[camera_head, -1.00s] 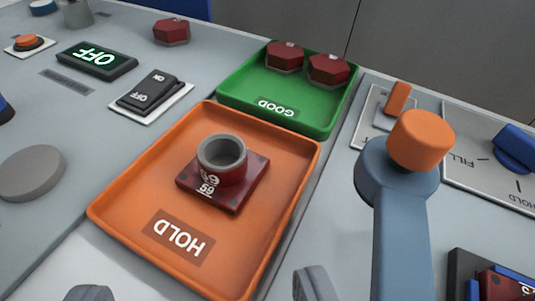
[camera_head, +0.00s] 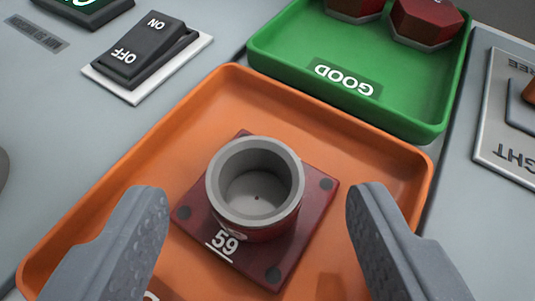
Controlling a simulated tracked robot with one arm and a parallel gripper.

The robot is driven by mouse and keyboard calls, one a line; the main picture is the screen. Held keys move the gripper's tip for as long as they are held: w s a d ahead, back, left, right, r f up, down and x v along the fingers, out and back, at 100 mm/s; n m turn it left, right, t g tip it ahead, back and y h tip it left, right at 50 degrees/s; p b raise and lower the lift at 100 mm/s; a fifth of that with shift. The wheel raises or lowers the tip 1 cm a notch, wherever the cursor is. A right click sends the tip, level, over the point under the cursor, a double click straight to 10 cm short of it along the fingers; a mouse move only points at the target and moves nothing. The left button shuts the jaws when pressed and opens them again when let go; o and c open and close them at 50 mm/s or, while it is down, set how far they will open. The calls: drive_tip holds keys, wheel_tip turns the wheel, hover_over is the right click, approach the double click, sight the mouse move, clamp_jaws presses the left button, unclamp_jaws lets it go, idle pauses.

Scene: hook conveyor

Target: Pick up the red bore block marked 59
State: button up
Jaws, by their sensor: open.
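The red bore block marked 59 (camera_head: 284,240) lies in the orange HOLD tray (camera_head: 120,175). It has a square dark red base with a grey-rimmed round cup (camera_head: 256,185) on top, open upward. My gripper (camera_head: 258,220) is open, with one grey finger left of the block and the other right of it. Neither finger visibly touches the block. The near end of the tray and its label are mostly cut off by the bottom edge of the picture.
The green GOOD tray (camera_head: 290,50) stands just beyond the orange tray and holds red hexagonal pieces (camera_head: 428,20). A black ON/OFF rocker switch (camera_head: 150,48) is at upper left. A labelled plate (camera_head: 505,120) lies at the right.

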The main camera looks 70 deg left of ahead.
sight(256, 193)
drive_tip(key=x, duration=0.2)
drive_tip(key=shift+w+a+f, duration=0.1)
drive_tip(key=shift+w+a, duration=0.05)
drive_tip(key=shift+a, duration=0.1)
clamp_jaws()
